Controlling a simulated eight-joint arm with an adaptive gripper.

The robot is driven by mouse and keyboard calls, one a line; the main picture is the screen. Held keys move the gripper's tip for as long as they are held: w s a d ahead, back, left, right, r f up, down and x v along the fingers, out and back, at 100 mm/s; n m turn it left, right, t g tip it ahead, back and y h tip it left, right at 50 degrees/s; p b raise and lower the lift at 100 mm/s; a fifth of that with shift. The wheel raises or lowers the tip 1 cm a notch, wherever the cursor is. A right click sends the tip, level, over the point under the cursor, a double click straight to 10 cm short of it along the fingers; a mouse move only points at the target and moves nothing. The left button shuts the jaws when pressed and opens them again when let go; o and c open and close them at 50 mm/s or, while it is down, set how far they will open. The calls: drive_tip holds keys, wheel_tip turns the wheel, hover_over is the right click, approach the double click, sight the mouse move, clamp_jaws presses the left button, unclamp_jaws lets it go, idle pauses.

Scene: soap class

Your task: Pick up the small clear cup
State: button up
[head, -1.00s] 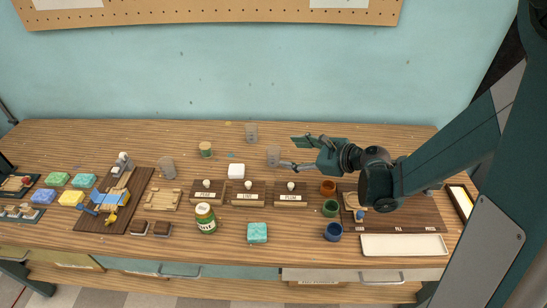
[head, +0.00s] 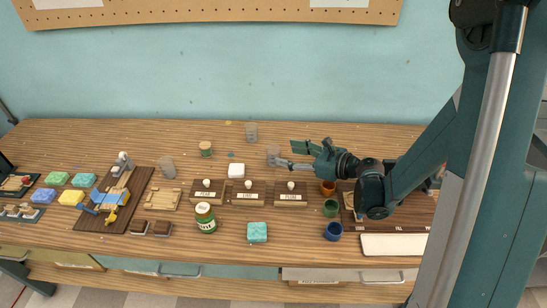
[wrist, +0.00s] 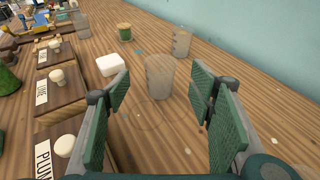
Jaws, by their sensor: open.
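A clear cup (head: 273,154) stands upright on the table near the back, just left of my gripper (head: 290,154) in the head view. In the wrist view this cup (wrist: 160,77) is ahead of my open fingers (wrist: 164,95), roughly centred between them, with nothing held. A second clear cup (head: 251,131) stands farther back; it also shows in the wrist view (wrist: 181,42). A third clear cup (head: 167,166) stands to the left. I cannot tell for sure which is smallest.
A white block (head: 236,170) and a green-and-tan jar (head: 205,149) are left of the near cup. Knobbed wooden blocks labelled with names, such as PLUM (head: 290,195), stand in front. Brown, green and blue cups (head: 333,231) are at front right.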

sight(268, 148)
drive_tip(key=shift+x, duration=1.3)
drive_tip(key=shift+a, duration=0.1)
drive_tip(key=shift+r+b+x, duration=0.1)
drive_tip(key=shift+b+x, duration=0.4)
drive_tip(key=shift+x, duration=0.75)
drive_tip(key=shift+r+b+x, duration=0.15)
drive_tip(key=shift+b+x, duration=0.35)
drive_tip(key=shift+x, duration=0.75)
drive_tip(key=shift+w, duration=0.1)
drive_tip(key=c, duration=0.8)
